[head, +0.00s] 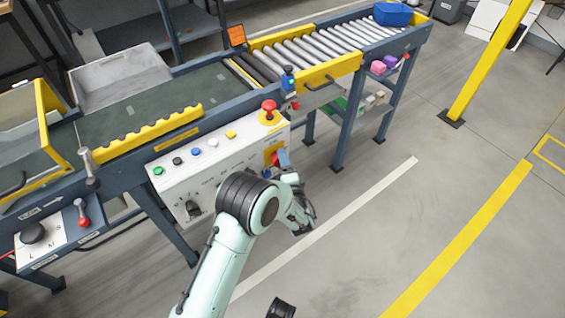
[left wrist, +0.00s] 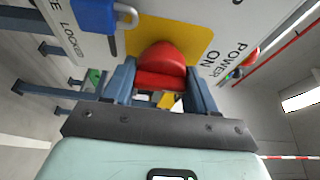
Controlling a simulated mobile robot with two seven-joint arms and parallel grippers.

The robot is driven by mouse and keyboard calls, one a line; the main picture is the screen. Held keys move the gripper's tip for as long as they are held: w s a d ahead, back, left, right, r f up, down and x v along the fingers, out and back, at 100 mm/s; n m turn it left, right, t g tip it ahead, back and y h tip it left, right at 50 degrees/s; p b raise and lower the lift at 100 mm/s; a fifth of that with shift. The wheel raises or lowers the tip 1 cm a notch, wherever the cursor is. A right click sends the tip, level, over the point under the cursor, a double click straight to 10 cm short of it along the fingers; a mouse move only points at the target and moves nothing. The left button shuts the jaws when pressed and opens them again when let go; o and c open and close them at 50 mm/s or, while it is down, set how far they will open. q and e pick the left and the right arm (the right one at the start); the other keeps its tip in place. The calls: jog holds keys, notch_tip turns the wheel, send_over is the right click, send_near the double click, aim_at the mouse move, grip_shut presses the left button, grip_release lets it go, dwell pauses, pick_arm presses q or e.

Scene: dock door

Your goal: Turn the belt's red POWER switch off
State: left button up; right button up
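The red POWER switch (left wrist: 160,62) sits on a yellow plate (left wrist: 195,36) in the left wrist view, with the words POWER ON printed beside it. In the head view the switch (head: 281,158) is at the right end of the white control panel (head: 215,165), partly covered by my arm. My left gripper (left wrist: 160,78) has one finger on each side of the red knob, and both fingers look to be against it. In the head view my left gripper (head: 288,174) is at the panel's right end.
A blue padlock (left wrist: 95,14) hangs close beside the switch. A red mushroom button (head: 269,105) stands on top of the panel, with several coloured buttons along it. The roller conveyor (head: 310,48) lies behind. The floor to the right is open up to a yellow post (head: 487,65).

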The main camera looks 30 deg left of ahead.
pick_arm(q)
jog(key=c, duration=0.4)
jog(key=shift+o, duration=0.2)
pick_arm(e)
jog(key=shift+s+r, duration=0.1)
pick_arm(q)
jog(key=m+g+p, duration=0.1)
jog(key=m, duration=0.2)
jog(key=shift+r+h+p, duration=0.15)
jog(key=shift+h+p, duration=0.25)
jog(key=shift+m+g+p, duration=0.65)
jog(key=shift+m+g, duration=0.05)
jog(key=shift+m, duration=0.5)
jog(key=m+g+p, duration=0.3)
jog(key=m, duration=0.2)
jog(key=shift+p, duration=0.3)
jog(key=shift+m+g+p, duration=0.4)
jog(key=shift+m+g, duration=0.1)
jog(key=shift+m, duration=0.1)
jog(key=shift+m+g+y+p, duration=0.3)
jog(key=shift+m+g+p, duration=0.25)
jog(key=shift+m, duration=0.35)
pick_arm(e)
jog(key=s+a+r+g+y, duration=0.1)
jog(key=s+a+r+g, duration=0.2)
jog(key=s+r, duration=0.6)
jog(key=shift+s+a+n+g+y, duration=0.4)
jog(key=shift+s+a, duration=0.65)
jog(key=shift+a, duration=0.1)
jog(key=shift+r, duration=0.1)
